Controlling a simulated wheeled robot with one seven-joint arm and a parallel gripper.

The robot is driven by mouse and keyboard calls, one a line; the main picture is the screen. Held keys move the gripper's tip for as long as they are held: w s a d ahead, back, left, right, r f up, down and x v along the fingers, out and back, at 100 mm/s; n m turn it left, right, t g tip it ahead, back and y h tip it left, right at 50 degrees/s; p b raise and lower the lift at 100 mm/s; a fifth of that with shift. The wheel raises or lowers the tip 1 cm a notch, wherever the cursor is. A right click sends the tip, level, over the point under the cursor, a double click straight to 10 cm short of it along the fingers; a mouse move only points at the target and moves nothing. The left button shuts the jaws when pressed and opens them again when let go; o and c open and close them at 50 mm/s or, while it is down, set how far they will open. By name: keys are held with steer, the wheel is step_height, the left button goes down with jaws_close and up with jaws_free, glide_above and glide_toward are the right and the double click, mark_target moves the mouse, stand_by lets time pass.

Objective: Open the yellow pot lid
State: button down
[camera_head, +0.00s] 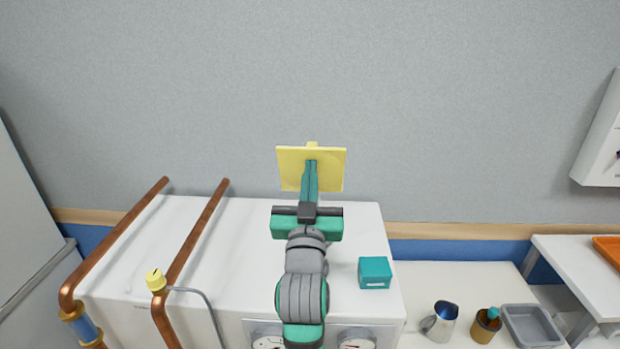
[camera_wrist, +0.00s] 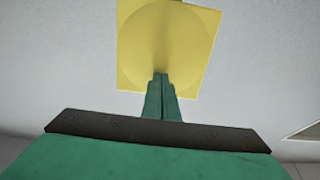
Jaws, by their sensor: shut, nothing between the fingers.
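A yellow square plate-like lid (camera_head: 330,178) stands at a steep tilt above the far part of the white cabinet top, in front of the grey wall. A small yellow nub shows at its top edge. My gripper (camera_head: 310,165) is in front of it, its green fingers together and empty. In the wrist view the lid (camera_wrist: 185,50) fills the upper middle, with a faint round shape on its face. My fingertips (camera_wrist: 161,78) overlap its lower part; I cannot tell whether they touch it. The pot itself cannot be made out behind my arm.
Copper pipes (camera_head: 200,235) run along the left of the white cabinet (camera_head: 240,225). A teal box (camera_head: 375,272) sits right of my arm. A metal pitcher (camera_head: 440,320), a brown cup (camera_head: 485,325) and a grey tray (camera_head: 530,325) stand lower right.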

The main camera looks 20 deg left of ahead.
mark_target(311, 156)
steer(key=shift+w, duration=0.1)
steer(key=shift+w+a+r, duration=0.1)
steer(key=shift+w+r, duration=0.35)
steer(key=shift+w, duration=0.25)
steer(key=shift+w+a+r, duration=0.1)
steer(key=shift+w+r, duration=0.35)
steer(key=shift+w, duration=0.25)
steer(key=shift+s+a, duration=0.1)
steer(key=shift+a, duration=0.1)
